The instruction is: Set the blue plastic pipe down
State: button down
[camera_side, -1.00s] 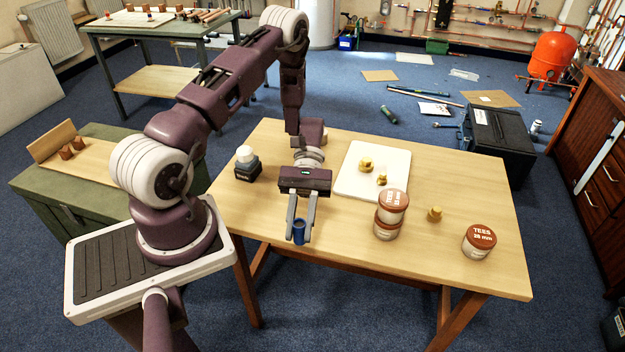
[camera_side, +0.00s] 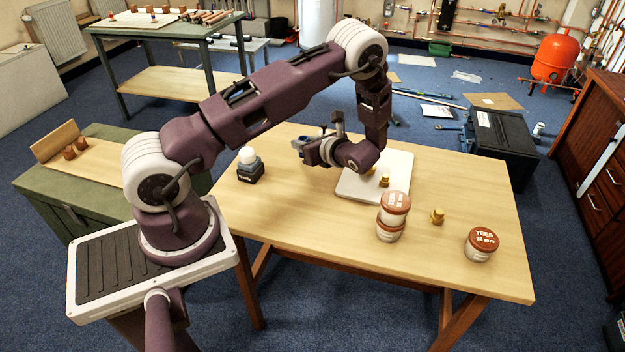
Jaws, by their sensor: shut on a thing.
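My gripper (camera_side: 299,144) is held above the back part of the wooden table, turned sideways with its fingers pointing left. It is shut on the blue plastic pipe (camera_side: 300,141), a short blue tube. The pipe is small here and largely hidden by the fingers and hand, so its exact tilt cannot be told. The gripper is apart from the white board and to the right of the dark bottle with the white top.
Stacked tubs (camera_side: 392,216), another brass fitting (camera_side: 437,216) and a single tub (camera_side: 481,244) stand right. The table's (camera_side: 300,225) front left is clear.

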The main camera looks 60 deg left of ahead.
jog(key=shift+m+t, duration=0.6)
jog(key=shift+t, duration=0.1)
jog(key=w+f, duration=0.1)
jog(key=f, duration=0.5)
jog(key=w+f, duration=0.1)
jog(key=f, duration=0.2)
jog(key=shift+w+f, duration=0.2)
jog(key=shift+w, duration=0.1)
jog(key=c, duration=1.2)
grip_release()
jog(key=shift+f, duration=0.1)
